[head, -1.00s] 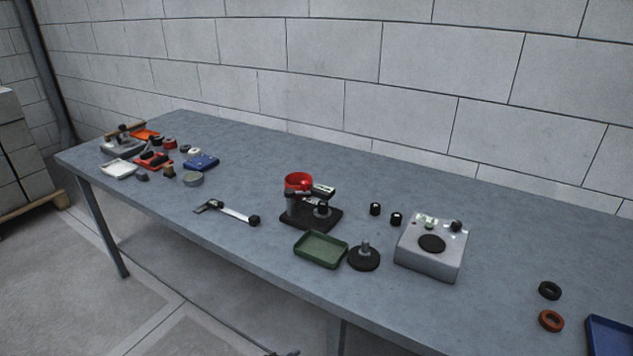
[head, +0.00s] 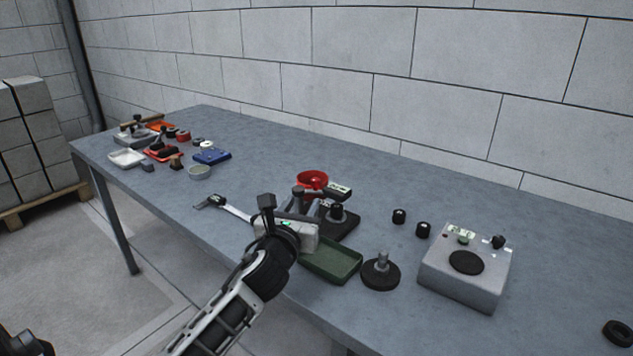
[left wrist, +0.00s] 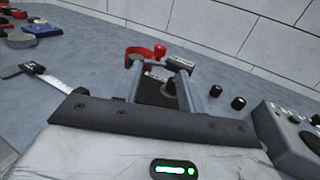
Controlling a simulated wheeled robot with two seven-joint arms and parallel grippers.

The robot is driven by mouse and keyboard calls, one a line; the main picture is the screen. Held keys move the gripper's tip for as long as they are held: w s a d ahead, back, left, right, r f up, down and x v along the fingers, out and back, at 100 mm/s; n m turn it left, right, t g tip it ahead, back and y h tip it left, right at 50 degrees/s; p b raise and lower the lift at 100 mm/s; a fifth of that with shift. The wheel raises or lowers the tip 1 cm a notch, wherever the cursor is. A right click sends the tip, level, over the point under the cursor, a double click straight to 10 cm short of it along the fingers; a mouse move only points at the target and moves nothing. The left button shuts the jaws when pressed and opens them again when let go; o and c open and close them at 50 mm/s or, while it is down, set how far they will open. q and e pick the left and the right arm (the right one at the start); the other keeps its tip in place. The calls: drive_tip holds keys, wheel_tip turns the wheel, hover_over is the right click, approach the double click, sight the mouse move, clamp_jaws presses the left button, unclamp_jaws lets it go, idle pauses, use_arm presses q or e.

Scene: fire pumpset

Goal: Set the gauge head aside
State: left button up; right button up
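A black stand (head: 341,226) on the bench carries a red cup-like part (head: 312,180), a small unit with a pale display (head: 338,191) and a black knob (head: 337,211). I cannot tell for sure which of these is the gauge head. My left gripper (head: 308,204) reaches over the near left side of the stand and hides part of it. In the left wrist view its two fingers (left wrist: 158,80) are spread, with the black stand (left wrist: 153,92) showing between and beyond them. Nothing is clearly held. My right gripper is not in view.
A green tray (head: 333,262) and a black disc with a post (head: 380,272) lie in front of the stand. Two black knobs (head: 411,222) and a grey box (head: 466,268) are to the right. A caliper-like tool (head: 226,206) lies left. Bench is clear behind.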

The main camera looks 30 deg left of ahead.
sight(315, 183)
use_arm(q)
drive_tip(key=x, duration=1.1)
drive_tip(key=shift+w+b, duration=0.2)
drive_tip(key=shift+b, duration=0.2)
clamp_jaws()
